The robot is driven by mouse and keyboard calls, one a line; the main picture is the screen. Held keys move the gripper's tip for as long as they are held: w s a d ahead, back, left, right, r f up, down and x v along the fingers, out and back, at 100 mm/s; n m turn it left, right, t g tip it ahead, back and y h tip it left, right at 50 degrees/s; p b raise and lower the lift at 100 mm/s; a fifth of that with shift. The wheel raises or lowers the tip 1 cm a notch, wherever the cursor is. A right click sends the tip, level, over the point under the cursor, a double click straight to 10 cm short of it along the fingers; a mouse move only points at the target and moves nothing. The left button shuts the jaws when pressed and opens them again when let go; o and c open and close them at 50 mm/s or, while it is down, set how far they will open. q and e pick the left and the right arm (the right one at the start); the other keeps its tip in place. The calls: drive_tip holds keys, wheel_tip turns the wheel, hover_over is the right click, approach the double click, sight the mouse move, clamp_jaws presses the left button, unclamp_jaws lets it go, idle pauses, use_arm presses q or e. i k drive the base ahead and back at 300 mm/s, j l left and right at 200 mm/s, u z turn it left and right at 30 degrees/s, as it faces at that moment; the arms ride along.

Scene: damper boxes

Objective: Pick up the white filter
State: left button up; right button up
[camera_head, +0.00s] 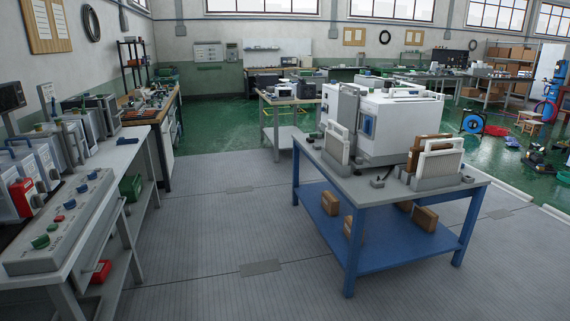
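A white-framed filter (336,147) stands upright near the left end of the blue table (398,255), in front of a large white machine box (385,125). A second white-framed filter (440,162) stands upright near the table's right end, in a grey holder (440,183). A brown filter (414,150) stands close behind it, partly hidden. Neither of my grippers shows in the head view, so nothing is seen touching the filters.
Several brown filters, one of them at the right (425,219), stand on the table's lower shelf. A grey workbench (110,200) with a control panel (62,220) runs along the left. Clear grey floor (215,250) lies between bench and table.

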sight(337, 145)
drive_tip(key=i, duration=2.15)
drive_tip(key=i+z, duration=0.1)
drive_tip(key=i, duration=0.45)
drive_tip(key=i+j, duration=0.1)
drive_tip(key=i, duration=0.5)
drive_tip(key=i+j+z, duration=0.15)
drive_tip(key=i, duration=0.4)
drive_tip(key=i+j+z, duration=0.1)
drive_tip(key=i, duration=0.5)
